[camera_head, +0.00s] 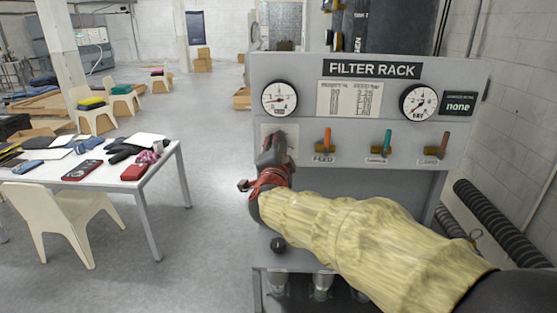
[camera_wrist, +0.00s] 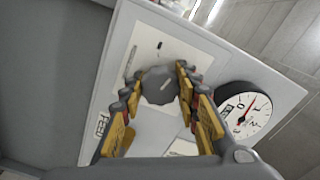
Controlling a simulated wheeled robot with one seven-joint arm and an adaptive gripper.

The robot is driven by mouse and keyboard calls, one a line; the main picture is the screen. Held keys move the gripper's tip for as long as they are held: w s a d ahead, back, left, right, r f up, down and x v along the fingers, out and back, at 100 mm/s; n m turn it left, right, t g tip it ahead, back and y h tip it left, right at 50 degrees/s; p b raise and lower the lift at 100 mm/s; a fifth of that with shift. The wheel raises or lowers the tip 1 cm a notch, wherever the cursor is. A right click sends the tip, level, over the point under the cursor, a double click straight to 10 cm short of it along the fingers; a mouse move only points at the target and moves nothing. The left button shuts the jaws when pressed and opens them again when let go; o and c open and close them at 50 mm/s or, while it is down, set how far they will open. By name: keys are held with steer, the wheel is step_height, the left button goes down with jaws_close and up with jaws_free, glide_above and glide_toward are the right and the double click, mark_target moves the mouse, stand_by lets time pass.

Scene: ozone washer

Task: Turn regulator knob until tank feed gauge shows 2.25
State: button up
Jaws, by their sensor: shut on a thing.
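The dark grey round regulator knob (camera_wrist: 160,85) has a pale index mark and sits on a white plate on the panel. My gripper (camera_wrist: 156,78) has its yellow-and-grey fingers on both sides of the knob and is shut on it. In the head view my gripper (camera_head: 271,156) reaches the panel's left part and hides the knob. The left gauge (camera_head: 280,98) is just above it, white with a dark rim. This gauge also shows in the wrist view (camera_wrist: 243,111) with a red needle. Its exact reading is too small to tell.
A white table (camera_head: 163,160) with small items and a chair (camera_head: 62,222) stand left. Floor between is clear.

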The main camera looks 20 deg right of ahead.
steer(key=m+b, duration=0.3)
steer(key=shift+f+m+b, duration=0.25)
steer(key=shift+m+b, duration=0.1)
steer(key=shift+m, duration=0.05)
steer(key=m+b, duration=0.3)
steer(key=shift+m, duration=0.3)
steer(key=m+b, duration=0.4)
steer(key=m, duration=0.1)
steer(key=shift+r+m+b, duration=0.15)
steer(key=shift+m+b, duration=0.15)
steer(key=shift+b, duration=0.1)
steer(key=o, duration=1.2)
steer(key=shift+r, duration=0.15)
steer(key=v, duration=1.2)
